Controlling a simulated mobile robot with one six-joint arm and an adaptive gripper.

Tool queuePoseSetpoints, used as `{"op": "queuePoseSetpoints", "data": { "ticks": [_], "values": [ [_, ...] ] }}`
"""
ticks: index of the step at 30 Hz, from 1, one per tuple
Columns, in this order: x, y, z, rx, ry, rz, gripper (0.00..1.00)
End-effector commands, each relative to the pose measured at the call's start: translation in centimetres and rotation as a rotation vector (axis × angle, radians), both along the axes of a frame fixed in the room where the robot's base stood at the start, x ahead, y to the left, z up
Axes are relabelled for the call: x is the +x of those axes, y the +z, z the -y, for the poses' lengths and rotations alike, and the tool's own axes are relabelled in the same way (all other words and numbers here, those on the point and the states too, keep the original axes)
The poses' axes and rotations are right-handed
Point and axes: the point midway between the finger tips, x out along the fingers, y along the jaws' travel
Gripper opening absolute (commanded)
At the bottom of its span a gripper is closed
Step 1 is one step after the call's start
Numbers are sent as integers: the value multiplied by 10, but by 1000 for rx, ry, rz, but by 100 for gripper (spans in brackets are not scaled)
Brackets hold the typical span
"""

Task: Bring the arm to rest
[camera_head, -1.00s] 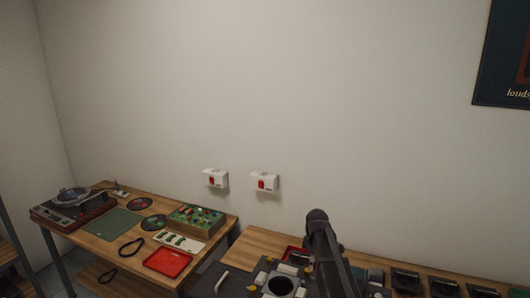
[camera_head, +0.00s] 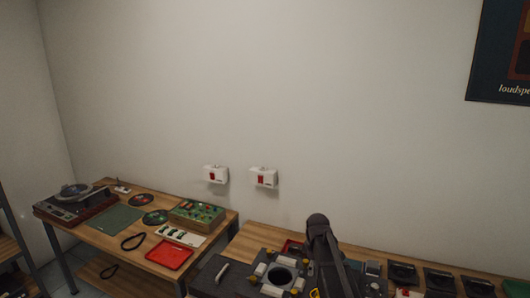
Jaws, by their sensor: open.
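My arm (camera_head: 325,255) shows at the bottom centre as a dark link with a rounded joint at its top. It stands in front of the right wooden bench. The end of the arm and my gripper are not visible in this view, so I cannot see the jaws or anything in them.
The left wooden bench holds a turntable (camera_head: 75,202), a green mat (camera_head: 115,219), small discs, a green circuit box (camera_head: 197,214) and a red tray (camera_head: 169,254). Two white boxes (camera_head: 216,174) (camera_head: 264,177) are on the wall. Several dark items line the right bench (camera_head: 262,236).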

Motion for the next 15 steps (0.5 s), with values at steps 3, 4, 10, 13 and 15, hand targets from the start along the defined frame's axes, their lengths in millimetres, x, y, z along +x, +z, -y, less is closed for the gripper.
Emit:
{"op": "queuePoseSetpoints", "data": {
  "ticks": [3,4,10,13,15],
  "values": [
    [-17,-8,0,0,-61,0,56],
    [-21,-10,-1,0,-80,0,56],
    [-55,-25,-1,0,-233,0,56],
    [-82,-36,-2,-1,-348,0,56],
    [-102,-45,-2,-1,-442,0,56]
  ]
}}
